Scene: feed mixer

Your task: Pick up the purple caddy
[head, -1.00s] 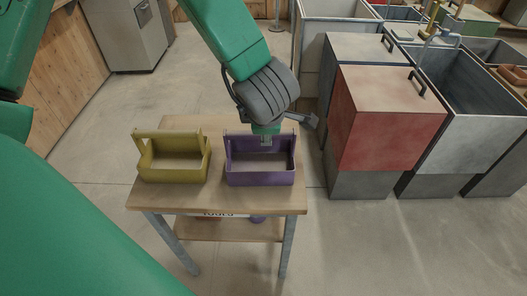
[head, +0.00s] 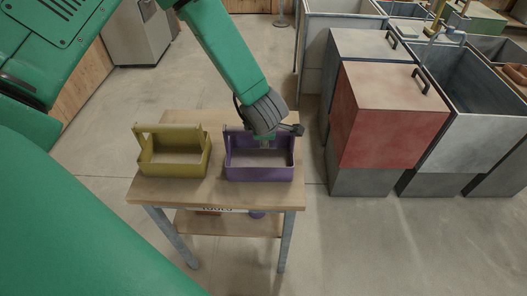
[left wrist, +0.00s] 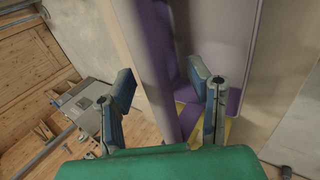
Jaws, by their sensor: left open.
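The purple caddy (head: 258,172) stands upright on the right part of a small wooden table. My left gripper (head: 266,143) is over its middle, at the handle, and covers most of the handle. In the left wrist view my left gripper (left wrist: 163,92) is open, with one finger on each side of a purple bar (left wrist: 152,75) that looks like the caddy's handle. I cannot tell whether the fingers touch it. My right gripper is not in view.
A yellow caddy (head: 173,163) stands close on the left on the same table (head: 218,195). Red and grey bins (head: 385,120) stand to the right, with a floor gap between. The floor in front is clear.

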